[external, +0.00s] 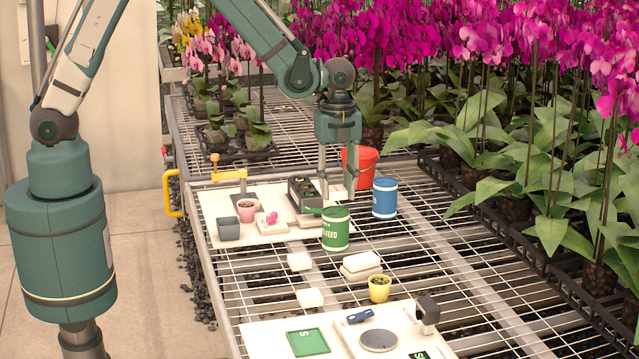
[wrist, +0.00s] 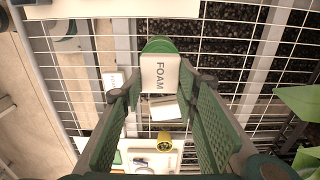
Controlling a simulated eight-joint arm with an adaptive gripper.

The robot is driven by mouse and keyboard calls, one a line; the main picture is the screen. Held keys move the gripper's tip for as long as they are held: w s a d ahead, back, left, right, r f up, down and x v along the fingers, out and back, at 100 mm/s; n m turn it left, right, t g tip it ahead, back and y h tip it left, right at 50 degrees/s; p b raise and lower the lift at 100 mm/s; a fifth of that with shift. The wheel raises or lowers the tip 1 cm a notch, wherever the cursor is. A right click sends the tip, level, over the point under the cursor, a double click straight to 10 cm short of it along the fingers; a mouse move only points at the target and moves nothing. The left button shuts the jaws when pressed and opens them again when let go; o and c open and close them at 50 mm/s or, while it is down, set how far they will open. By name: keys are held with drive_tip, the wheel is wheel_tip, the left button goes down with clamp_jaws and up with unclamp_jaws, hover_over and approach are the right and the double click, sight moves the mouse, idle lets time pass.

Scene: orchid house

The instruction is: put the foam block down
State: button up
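The foam block is the white one marked FOAM (wrist: 159,72) in the wrist view. It sits between the two fingertips of my gripper (wrist: 160,74), filling the gap, so my gripper looks shut on it. The block hides part of the green tin behind it. In the external view my gripper (external: 338,190) points down, raised over the wire bench near the green tin (external: 335,230). The foam block is hard to make out between the fingers there.
White blocks (external: 300,261) (external: 310,298) and a larger white block (external: 361,263) lie on the mesh. A yellow pot (external: 379,288), blue tin (external: 384,198) and red bucket (external: 359,168) stand nearby. White boards hold small items at back and front. Orchids crowd the right.

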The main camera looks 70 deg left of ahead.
sight(337, 190)
drive_tip(key=shift+f, duration=0.15)
drive_tip(key=shift+f, duration=1.75)
drive_tip(key=shift+f+b, duration=0.2)
drive_tip(key=shift+b, duration=0.15)
drive_tip(key=o, duration=0.6)
drive_tip(key=shift+r, duration=0.1)
drive_tip(key=shift+r, duration=0.1)
wheel_tip(337, 190, up, 12)
drive_tip(key=shift+r+p, duration=0.1)
drive_tip(key=shift+p, duration=0.5)
